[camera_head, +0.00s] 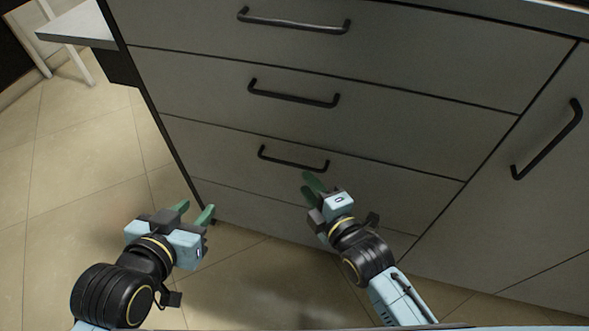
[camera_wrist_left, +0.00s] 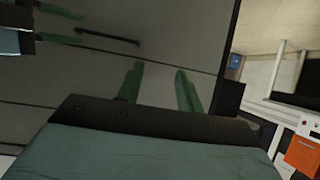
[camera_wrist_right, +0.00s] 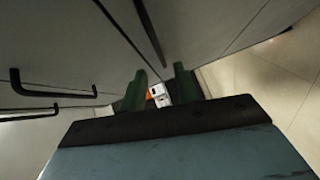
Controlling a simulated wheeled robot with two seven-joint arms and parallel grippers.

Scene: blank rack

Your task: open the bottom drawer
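The bottom drawer (camera_head: 225,152) is a grey front, flush with the cabinet, with a black bar handle (camera_head: 293,160). The handle also shows in the left wrist view (camera_wrist_left: 108,36). My right gripper (camera_head: 312,181) is open and empty at the handle's right end, its green fingers pointing toward the drawer front. In the left wrist view its fingertips (camera_wrist_left: 80,29) appear one on each side of the handle's near end; contact cannot be told. My left gripper (camera_head: 194,212) is open and empty, low in front of the cabinet's left edge, apart from the handle.
Above are two more drawers with black handles, the middle (camera_head: 293,93) and top (camera_head: 293,21). A cabinet door with a slanting black handle (camera_head: 546,140) is at right. Tiled floor (camera_head: 75,180) lies open at left. A white-topped surface (camera_head: 80,28) juts out at upper left.

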